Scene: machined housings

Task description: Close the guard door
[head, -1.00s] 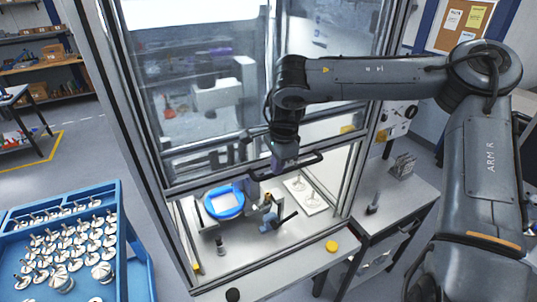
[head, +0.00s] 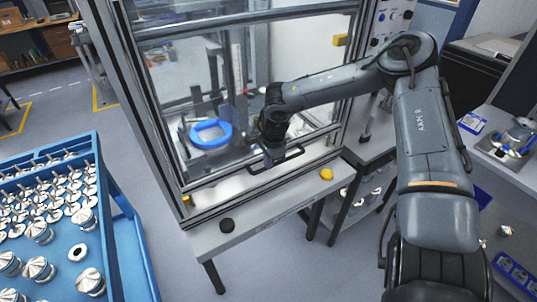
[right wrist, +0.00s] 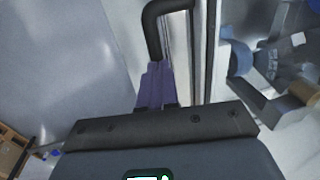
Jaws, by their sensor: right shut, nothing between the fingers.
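The guard door (head: 174,75) is a framed glass panel on the front of the machine enclosure. The black bar handle (head: 292,156) is low on the door, and also shows in the right wrist view (right wrist: 153,32). My right gripper (head: 268,159) is at the handle, pointing down. Its purple fingers (right wrist: 155,85) are shut with nothing between them, right by the handle's end; whether they touch it is unclear. My left gripper is not in view.
A blue ring fixture (head: 223,136) shows behind the glass. A yellow button (head: 326,174) and a black button (head: 227,225) sit on the front ledge (head: 268,205). A blue tray (head: 128,235) with many metal parts stands at left. A bench (head: 505,135) is at right.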

